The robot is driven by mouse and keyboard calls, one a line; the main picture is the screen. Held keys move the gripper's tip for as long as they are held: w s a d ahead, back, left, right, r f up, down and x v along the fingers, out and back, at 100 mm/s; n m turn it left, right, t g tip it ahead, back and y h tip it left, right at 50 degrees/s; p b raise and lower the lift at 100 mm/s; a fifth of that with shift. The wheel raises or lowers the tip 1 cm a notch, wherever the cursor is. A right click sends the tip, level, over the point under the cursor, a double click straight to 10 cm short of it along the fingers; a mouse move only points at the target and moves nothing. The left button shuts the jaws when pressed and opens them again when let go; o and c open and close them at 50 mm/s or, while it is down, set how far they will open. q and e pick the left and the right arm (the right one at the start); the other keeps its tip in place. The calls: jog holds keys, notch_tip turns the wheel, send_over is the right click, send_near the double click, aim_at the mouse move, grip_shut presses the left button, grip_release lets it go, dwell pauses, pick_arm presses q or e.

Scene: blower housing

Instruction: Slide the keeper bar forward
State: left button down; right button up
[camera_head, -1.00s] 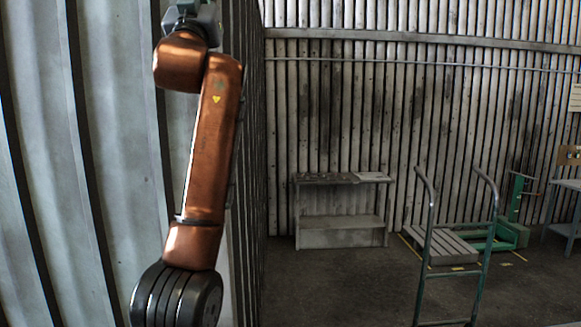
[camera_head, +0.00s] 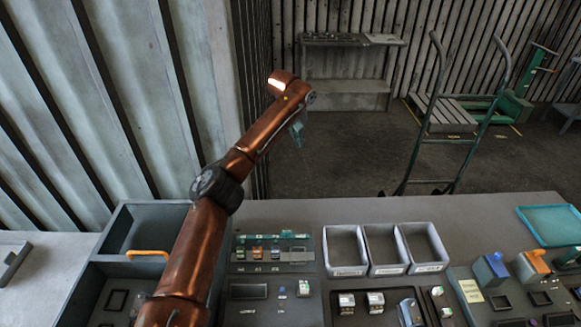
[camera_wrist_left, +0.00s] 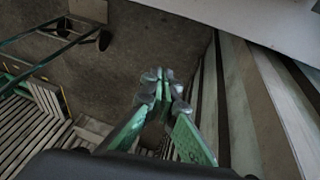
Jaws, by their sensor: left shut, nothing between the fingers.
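My left gripper (camera_head: 297,133) hangs at the end of the copper-coloured arm, beyond the back edge of the bench and well away from the panels. In the left wrist view its green fingers with grey tips (camera_wrist_left: 163,85) are together, with nothing between them, above the floor. A thin teal-green bar (camera_head: 270,237) runs across the back of a dark panel, behind several small coloured blocks. It may be the keeper bar, but I cannot tell for certain. My left arm passes just left of this panel. My right gripper is out of view.
The grey bench (camera_head: 470,210) holds three pale bins (camera_head: 382,268), a teal tray (camera_head: 553,243) and a dark divided box with an orange handle (camera_head: 148,253). Behind it stand a hand truck (camera_head: 432,150) and a shelf (camera_head: 345,92). A ribbed wall rises at left.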

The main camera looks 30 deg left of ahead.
aim_at(273, 237)
pick_arm(q)
jog(key=s+d+f+g+h+p, duration=0.1)
jog(key=s+f+g, duration=0.5)
jog(key=s+f, duration=0.6)
jog(key=shift+s+d+f, duration=0.25)
jog(key=shift+s+f, duration=0.15)
jog(key=shift+f, duration=0.35)
jog(key=x, duration=0.9)
jog(key=shift+s, duration=0.1)
jog(key=shift+s+d+f+p, duration=0.2)
jog(key=shift+s+d, duration=0.1)
jog(key=shift+s, duration=0.2)
jog(key=shift+s+d+f+p, duration=0.2)
jog(key=shift+s+d, duration=0.1)
jog(key=shift+s, duration=0.25)
jog(key=shift+s+d, duration=0.45)
jog(key=shift+s, duration=0.3)
